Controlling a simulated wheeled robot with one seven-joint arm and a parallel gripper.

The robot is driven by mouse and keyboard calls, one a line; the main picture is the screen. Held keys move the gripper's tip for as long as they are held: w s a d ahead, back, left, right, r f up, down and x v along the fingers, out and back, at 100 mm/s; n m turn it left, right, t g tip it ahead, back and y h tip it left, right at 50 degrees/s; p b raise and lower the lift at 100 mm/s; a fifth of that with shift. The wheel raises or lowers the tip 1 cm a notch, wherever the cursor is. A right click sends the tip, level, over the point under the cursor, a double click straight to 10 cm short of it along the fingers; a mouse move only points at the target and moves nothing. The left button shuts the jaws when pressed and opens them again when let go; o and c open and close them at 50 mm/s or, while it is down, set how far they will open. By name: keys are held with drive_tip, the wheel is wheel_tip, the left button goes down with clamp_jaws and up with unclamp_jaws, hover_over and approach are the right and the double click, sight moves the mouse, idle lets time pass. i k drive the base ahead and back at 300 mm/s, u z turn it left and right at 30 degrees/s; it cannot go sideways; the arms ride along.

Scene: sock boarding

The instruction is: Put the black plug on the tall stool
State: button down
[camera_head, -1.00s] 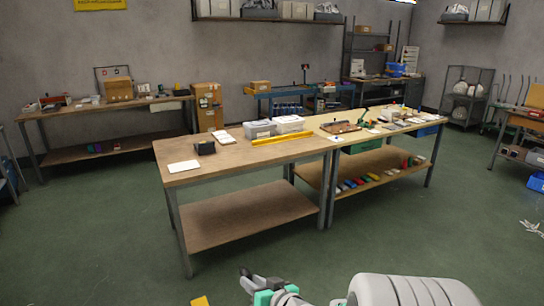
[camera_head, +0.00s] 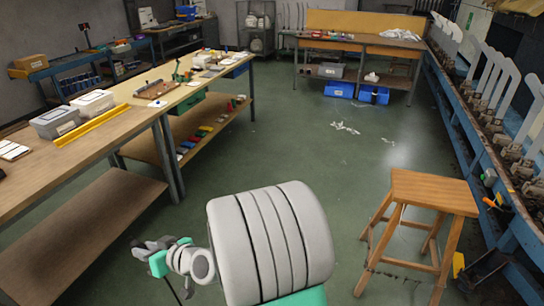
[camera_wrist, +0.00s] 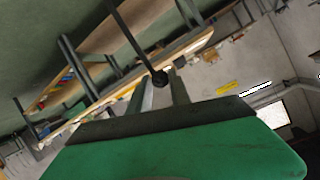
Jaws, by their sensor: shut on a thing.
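The black plug (camera_wrist: 159,79) is between the fingertips of my gripper (camera_wrist: 160,84) in the wrist view, with a black cord running up from it. My gripper (camera_head: 142,245) also shows at the lower left of the head view, shut on the plug and clear of the tables; the plug itself is hard to make out there. The tall stool (camera_head: 434,188) is wooden, with a square seat and splayed legs. It stands upright on the floor at the right, well to the right of my gripper, and its seat is bare.
A workbench (camera_head: 35,180) with bins and a yellow bar is at the left. A long blue machine frame (camera_head: 465,135) with pale upright boards runs along the right, close to the stool. White scraps (camera_head: 345,128) lie on the green floor. The middle floor is open.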

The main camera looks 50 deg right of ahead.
sight(440, 189)
drive_tip(key=z, duration=2.6)
drive_tip(key=i, duration=1.65)
drive_tip(key=u, duration=0.05)
